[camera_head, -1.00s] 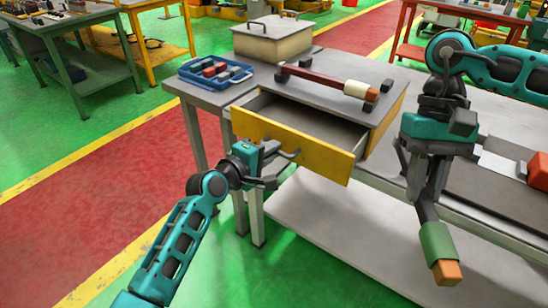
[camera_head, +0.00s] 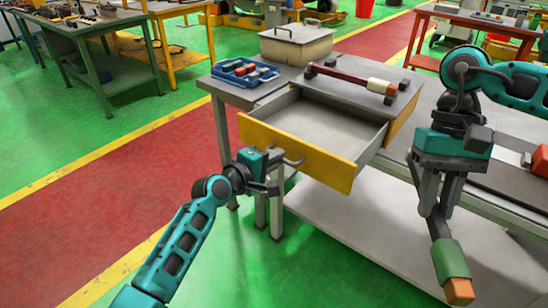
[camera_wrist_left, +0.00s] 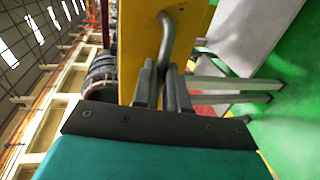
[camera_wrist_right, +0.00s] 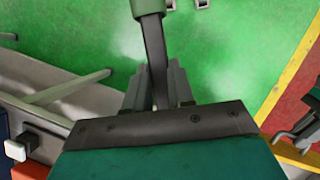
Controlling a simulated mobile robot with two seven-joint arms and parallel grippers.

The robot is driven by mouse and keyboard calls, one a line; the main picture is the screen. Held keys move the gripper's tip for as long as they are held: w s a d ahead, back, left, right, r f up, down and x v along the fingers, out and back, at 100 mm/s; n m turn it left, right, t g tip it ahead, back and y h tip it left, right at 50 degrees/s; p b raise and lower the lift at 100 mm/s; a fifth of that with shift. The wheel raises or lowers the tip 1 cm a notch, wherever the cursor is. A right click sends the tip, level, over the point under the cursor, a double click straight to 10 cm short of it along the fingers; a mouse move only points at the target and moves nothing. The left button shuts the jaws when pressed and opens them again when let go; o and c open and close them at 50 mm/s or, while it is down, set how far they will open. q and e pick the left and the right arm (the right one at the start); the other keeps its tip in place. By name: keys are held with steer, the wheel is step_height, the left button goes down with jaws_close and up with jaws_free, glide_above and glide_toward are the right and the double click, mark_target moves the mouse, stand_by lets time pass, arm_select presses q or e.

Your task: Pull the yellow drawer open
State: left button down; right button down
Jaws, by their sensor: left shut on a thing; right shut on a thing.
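The yellow drawer (camera_head: 310,154) stands well open under a grey top, and its grey inside looks empty. Its front also shows in the left wrist view (camera_wrist_left: 130,40). My left gripper (camera_head: 277,172) is shut on the drawer's bar handle (camera_wrist_left: 168,35), with the fingers on either side of it in the left wrist view. My right gripper (camera_head: 433,205) is shut on a dark-shafted tool (camera_head: 447,258) with a green sleeve and an orange end. The tool hangs down at the right, apart from the drawer, and its dark shaft shows in the right wrist view (camera_wrist_right: 154,45).
A pale lower shelf (camera_head: 345,225) lies below. Green floor is free in front of the drawer.

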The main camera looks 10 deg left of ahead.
arm_select(q)
steer(key=shift+s+a, duration=0.1)
steer(key=shift+s, duration=0.15)
arm_select(e)
steer(key=shift+s+a, duration=0.15)
steer(key=shift+s, duration=0.05)
arm_select(q)
steer(key=c, duration=1.2)
jaws_free()
